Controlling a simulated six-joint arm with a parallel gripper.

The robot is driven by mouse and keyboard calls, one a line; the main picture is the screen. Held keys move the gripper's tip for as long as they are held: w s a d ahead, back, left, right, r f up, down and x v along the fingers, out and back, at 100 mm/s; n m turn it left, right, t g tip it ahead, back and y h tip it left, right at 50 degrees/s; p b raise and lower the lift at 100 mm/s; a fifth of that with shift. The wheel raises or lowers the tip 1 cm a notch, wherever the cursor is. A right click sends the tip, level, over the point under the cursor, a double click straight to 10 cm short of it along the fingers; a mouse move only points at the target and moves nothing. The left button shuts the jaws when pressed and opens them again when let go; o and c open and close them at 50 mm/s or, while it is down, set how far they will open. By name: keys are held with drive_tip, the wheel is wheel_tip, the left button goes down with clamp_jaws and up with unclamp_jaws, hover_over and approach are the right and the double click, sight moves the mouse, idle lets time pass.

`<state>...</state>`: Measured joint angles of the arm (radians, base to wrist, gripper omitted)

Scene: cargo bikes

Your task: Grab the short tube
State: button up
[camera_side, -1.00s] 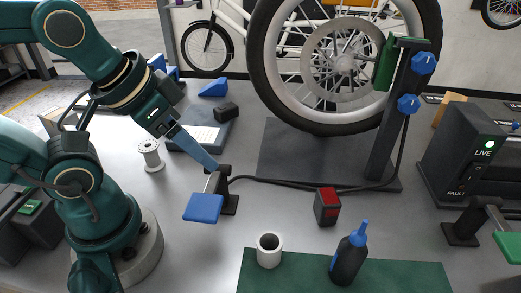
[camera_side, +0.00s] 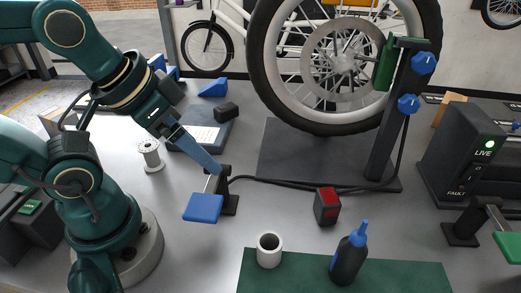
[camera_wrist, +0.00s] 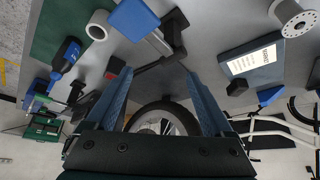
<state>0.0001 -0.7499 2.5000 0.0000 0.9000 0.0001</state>
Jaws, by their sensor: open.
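The short tube (camera_side: 269,259) is a white, open-topped cylinder with a dark inside. It stands upright at the left part of the green mat, and in the wrist view it shows near the top left (camera_wrist: 96,32). My gripper (camera_side: 214,168) is up and to the left of the tube in the side view, clearly apart from it. In the wrist view my gripper (camera_wrist: 157,74) has its two blue fingers spread wide with nothing between them held.
A blue-topped pedal stand (camera_side: 203,208) lies between my gripper and the tube in the side view. A dark bottle with a blue cap (camera_side: 347,258) stands right of the tube. A red-faced black block (camera_side: 327,207) is behind. The green mat (camera_side: 410,275) has free room at right.

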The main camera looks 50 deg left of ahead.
wheel_tip(320, 180, up, 5)
drive_tip(key=n+g+h, duration=1.2)
drive_tip(key=g, duration=0.1)
hover_over(271, 260)
drive_tip(key=w+a, duration=0.2)
drive_tip(key=a, duration=0.1)
wheel_tip(271, 260, down, 19)
drive_tip(key=shift+a, duration=0.15)
drive_tip(key=shift+y, duration=0.3)
drive_tip(key=shift+x, duration=2.5)
clamp_jaws()
